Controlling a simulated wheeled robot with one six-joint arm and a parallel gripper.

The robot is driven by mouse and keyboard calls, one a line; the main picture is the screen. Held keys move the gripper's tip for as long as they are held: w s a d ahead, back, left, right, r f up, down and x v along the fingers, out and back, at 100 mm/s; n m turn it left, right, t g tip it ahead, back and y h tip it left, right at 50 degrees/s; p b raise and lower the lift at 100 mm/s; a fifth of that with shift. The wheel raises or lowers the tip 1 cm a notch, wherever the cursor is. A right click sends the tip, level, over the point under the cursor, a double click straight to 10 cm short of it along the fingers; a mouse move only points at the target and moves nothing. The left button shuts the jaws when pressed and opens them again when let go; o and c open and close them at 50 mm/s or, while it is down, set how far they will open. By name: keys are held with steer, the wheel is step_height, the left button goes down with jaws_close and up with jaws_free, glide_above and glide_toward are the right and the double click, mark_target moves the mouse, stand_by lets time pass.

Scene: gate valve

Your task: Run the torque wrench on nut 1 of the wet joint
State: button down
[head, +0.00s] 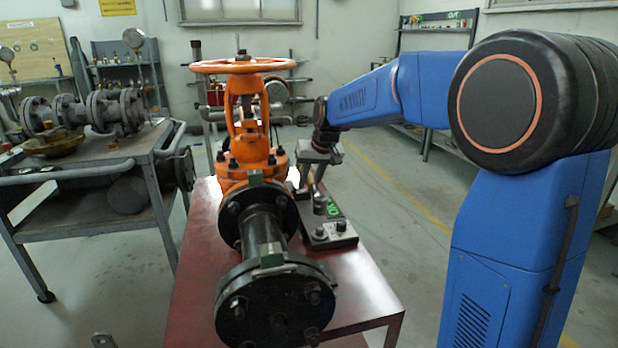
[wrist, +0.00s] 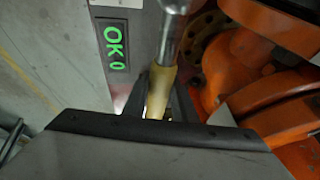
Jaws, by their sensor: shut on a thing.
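My gripper (head: 318,172) is beside the right side of the orange gate valve (head: 252,130), over a grey bench unit (head: 335,228). In the wrist view the gripper (wrist: 158,100) is shut on a tan handle (wrist: 158,92) with a bright metal shaft (wrist: 172,35), which looks like the torque wrench. The unit's green display (wrist: 113,47) reads "OK 0". The valve has black bolted flanges: one close to its body (head: 232,215) and one at the front end (head: 275,310). I cannot tell which joint is wet or which nut is number 1. The wrench's working end is out of view.
The valve stands on a red table (head: 190,290); its right front top is bare. A grey cart (head: 90,180) with pipe fittings stands at left. Shelves line the back wall. Floor on the right is partly open.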

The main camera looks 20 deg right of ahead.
steer(key=shift+f, duration=3.55)
stand_by(0.8)
steer(key=c, duration=1.4)
jaws_free()
steer(key=shift+s+f, duration=0.1)
steer(key=v, duration=1.7)
steer(key=shift+s+r, duration=0.15)
steer(key=shift+r, duration=0.05)
steer(key=shift+s, duration=0.1)
